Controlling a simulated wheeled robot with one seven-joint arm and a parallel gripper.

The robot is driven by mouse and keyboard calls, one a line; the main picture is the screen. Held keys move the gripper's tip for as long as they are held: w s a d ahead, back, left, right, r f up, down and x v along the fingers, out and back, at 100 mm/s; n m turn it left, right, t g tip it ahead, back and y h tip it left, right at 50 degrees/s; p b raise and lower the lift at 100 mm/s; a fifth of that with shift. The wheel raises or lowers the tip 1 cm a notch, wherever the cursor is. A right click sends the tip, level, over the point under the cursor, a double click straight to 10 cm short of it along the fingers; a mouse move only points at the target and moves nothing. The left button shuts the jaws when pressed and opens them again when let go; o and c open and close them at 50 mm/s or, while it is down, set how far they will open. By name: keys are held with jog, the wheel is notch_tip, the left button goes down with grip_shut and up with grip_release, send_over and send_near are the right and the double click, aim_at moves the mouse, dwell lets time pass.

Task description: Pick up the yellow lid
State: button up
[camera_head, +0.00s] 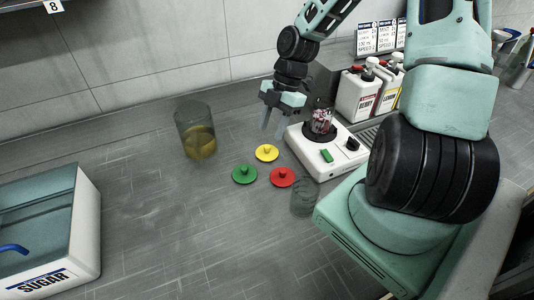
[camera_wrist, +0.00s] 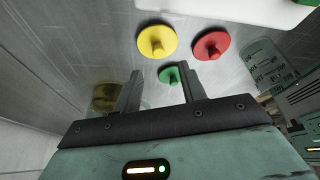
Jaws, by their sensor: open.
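The yellow lid (camera_head: 267,153) is a small round disc with a knob on top, lying flat on the grey counter between the green lid (camera_head: 244,174) and the white mixer base. The red lid (camera_head: 282,177) lies to its lower right. My gripper (camera_head: 273,122) is open and empty, above the counter behind the yellow lid and apart from it. In the wrist view the yellow lid (camera_wrist: 156,40) is beyond my fingertips (camera_wrist: 163,80), at upper middle. The green lid (camera_wrist: 171,74) shows between the fingers and the red lid (camera_wrist: 211,45) to the right.
A glass with yellow liquid (camera_head: 197,142) stands left of the lids. An empty glass (camera_head: 303,198) stands near the red lid. A sugar bin (camera_head: 83,225) is at left; the counter between is clear.

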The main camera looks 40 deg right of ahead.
aim_at(268, 146)
jog(key=x, duration=0.5)
jog(key=shift+d+f, duration=0.3)
jog(key=shift+f, duration=0.15)
grip_shut()
